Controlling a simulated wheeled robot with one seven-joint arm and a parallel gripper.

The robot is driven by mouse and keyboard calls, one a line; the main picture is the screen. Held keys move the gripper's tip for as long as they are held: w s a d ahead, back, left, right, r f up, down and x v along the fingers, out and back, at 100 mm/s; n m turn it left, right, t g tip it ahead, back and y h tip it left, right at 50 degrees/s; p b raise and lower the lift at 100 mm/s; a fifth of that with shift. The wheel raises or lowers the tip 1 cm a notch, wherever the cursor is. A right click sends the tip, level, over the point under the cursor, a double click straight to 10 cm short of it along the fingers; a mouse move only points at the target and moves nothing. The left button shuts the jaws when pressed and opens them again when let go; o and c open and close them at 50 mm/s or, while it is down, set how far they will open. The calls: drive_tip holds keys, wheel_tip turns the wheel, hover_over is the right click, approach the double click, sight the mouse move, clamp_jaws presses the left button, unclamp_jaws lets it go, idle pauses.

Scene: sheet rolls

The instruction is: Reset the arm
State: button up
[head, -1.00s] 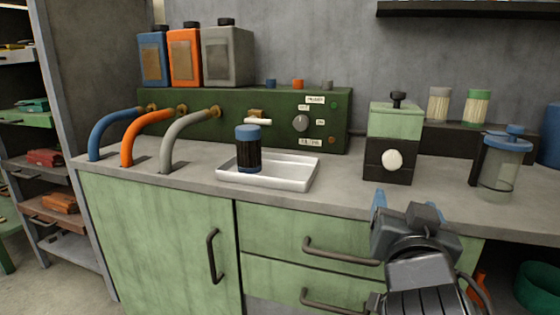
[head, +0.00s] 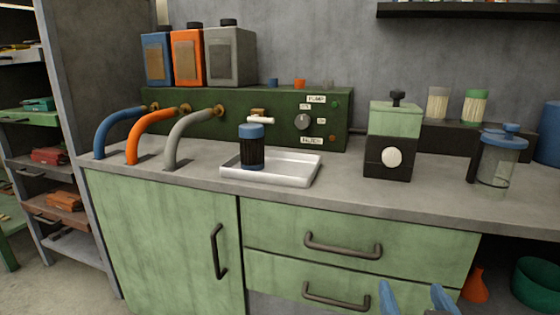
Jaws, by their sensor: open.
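My gripper (head: 417,294) shows at the bottom edge of the head view, right of centre. Only its two blue fingertips are clearly visible, spread apart with nothing between them. They are in front of the lower drawer, below the counter top. The rest of my gripper and arm is below the picture.
The grey counter (head: 404,200) holds a white tray (head: 300,168) with a blue-capped dark cylinder (head: 251,150) in it, a green-and-black box (head: 390,145) and a clear blue-lidded jar (head: 497,160). Drawer handles (head: 343,246) stick out. An orange flask (head: 475,286) and green tub (head: 538,284) are lower right.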

drive_tip(key=s+f+n+y, duration=0.2)
drive_tip(key=s+f, duration=0.5)
drive_tip(key=s, duration=0.2)
drive_tip(key=s+d+g, duration=0.2)
drive_tip(key=s, duration=2.3)
wheel_tip(320, 180, up, 20)
drive_tip(key=p, duration=2)
drive_tip(key=shift+s, duration=0.4)
drive_tip(key=shift+d, duration=0.1)
drive_tip(key=shift+c, duration=0.4)
